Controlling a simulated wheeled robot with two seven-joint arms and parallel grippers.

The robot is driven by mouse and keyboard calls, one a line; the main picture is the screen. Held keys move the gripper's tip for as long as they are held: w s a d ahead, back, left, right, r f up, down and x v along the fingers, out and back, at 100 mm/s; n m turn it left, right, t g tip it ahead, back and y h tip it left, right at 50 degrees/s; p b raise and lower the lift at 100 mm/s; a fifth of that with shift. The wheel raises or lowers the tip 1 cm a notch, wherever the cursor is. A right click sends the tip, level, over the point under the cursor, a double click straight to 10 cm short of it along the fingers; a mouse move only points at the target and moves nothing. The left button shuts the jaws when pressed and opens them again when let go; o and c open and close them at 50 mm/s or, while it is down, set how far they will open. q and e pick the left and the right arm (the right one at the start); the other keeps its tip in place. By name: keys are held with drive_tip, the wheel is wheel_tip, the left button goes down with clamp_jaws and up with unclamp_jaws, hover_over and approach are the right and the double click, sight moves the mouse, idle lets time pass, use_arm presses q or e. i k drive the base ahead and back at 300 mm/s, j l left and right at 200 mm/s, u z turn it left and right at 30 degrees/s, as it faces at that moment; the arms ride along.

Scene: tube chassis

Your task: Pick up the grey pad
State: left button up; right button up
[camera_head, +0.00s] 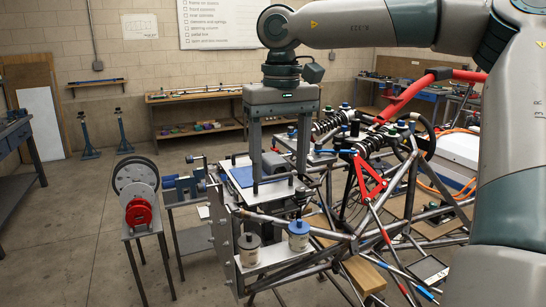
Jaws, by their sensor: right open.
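My right gripper (279,174) points straight down, with its two long fingers spread wide apart. It is over a small raised plate with a blue mat (241,176) on the near left part of the tube chassis (345,205). A small dark grey block (274,162), which may be the grey pad, shows between the fingers, partly hidden by the near finger. I cannot tell whether either finger touches it. My left gripper is out of view.
Two round canisters, one dark-topped (249,248) and one blue-topped (299,236), stand on a shelf just below the plate. A stand with a red hub and wheel (138,207) is at the left. Red suspension arms (368,178) rise close to the right.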

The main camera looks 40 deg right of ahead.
sight(271, 160)
drive_tip(key=i+l, duration=1.05)
drive_tip(key=l, duration=0.3)
